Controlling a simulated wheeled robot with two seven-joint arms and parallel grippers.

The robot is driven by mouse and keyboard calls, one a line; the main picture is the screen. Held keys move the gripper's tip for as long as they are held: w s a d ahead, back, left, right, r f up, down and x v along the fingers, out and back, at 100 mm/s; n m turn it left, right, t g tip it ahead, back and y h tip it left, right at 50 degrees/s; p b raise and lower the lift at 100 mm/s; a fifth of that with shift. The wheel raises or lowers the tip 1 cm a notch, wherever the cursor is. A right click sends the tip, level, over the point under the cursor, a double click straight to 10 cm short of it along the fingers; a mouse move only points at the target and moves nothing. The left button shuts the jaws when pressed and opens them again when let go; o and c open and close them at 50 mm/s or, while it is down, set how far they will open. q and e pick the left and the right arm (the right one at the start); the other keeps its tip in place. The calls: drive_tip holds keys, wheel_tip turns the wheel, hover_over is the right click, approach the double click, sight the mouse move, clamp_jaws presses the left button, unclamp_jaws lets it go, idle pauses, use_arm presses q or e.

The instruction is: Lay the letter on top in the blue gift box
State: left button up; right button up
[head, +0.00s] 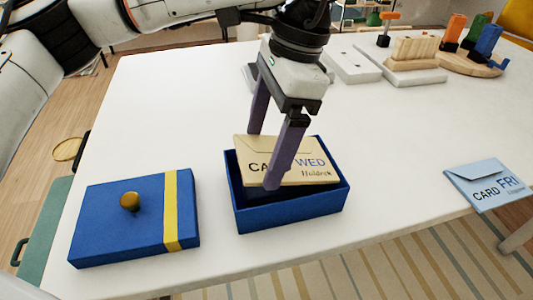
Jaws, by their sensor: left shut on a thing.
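The open blue gift box (292,216) stands on the white table near its front edge. A cream letter (310,160) marked "CA… WED" and "Holdeck" is at the box, tilted, with its upper part above the rim. My left gripper (270,165) comes down from above, shut on the cream letter, one finger in front of it and covering part of its print. The box's blue lid (110,225), with a gold knob and yellow stripe, lies to the left of the box. What lies on the box floor is mostly hidden. My right gripper is not in view.
A light blue letter (487,186) marked "CARD FRI" lies at the table's front right edge. Wooden holders with coloured pieces (470,58) and a white tray (352,65) stand at the back. The table between box and blue letter is clear.

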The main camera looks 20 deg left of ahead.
use_arm(q)
drive_tip(key=shift+f, duration=1.25)
drive_tip(key=shift+w+f, duration=0.1)
drive_tip(key=o, duration=1)
drive_tip(key=p+v, duration=0.2)
drive_tip(key=v, duration=1)
